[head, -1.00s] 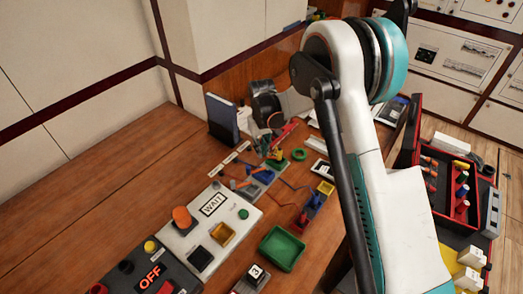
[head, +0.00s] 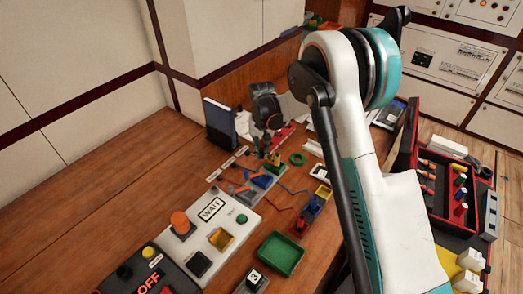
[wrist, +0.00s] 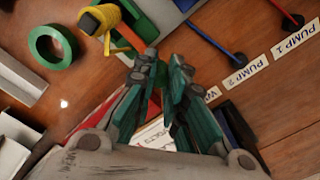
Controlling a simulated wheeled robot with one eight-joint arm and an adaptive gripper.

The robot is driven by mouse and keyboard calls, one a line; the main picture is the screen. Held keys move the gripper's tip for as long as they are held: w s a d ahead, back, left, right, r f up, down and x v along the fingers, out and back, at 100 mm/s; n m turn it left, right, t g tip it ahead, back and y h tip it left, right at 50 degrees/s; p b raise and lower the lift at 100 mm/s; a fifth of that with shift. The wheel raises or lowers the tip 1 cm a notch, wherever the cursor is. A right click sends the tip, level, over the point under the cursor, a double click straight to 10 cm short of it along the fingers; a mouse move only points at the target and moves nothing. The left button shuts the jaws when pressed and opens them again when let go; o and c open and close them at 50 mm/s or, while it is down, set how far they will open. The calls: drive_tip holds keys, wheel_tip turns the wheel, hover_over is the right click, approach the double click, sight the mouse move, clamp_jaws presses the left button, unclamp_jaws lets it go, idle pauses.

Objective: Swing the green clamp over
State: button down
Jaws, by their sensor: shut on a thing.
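My gripper (wrist: 162,68) has its teal fingers close together in the wrist view, at the near end of a small clamp. The clamp has a green part (wrist: 138,22), a yellow band (wrist: 103,17) and an orange bar running toward my fingertips. My fingers hide the place where they grip it. In the head view the clamp (head: 274,159) is a small green and yellow shape below my wrist, among blue and orange parts; its exact angle is hard to tell there.
A green ring (wrist: 52,47) lies loose beside the clamp. Pump labels (wrist: 236,76) and lever rods are on the other side. The desk's left side is clear.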

sight(262, 151)
drive_tip(key=c, duration=1.6)
unclamp_jaws()
wheel_tip(262, 151, up, 12)
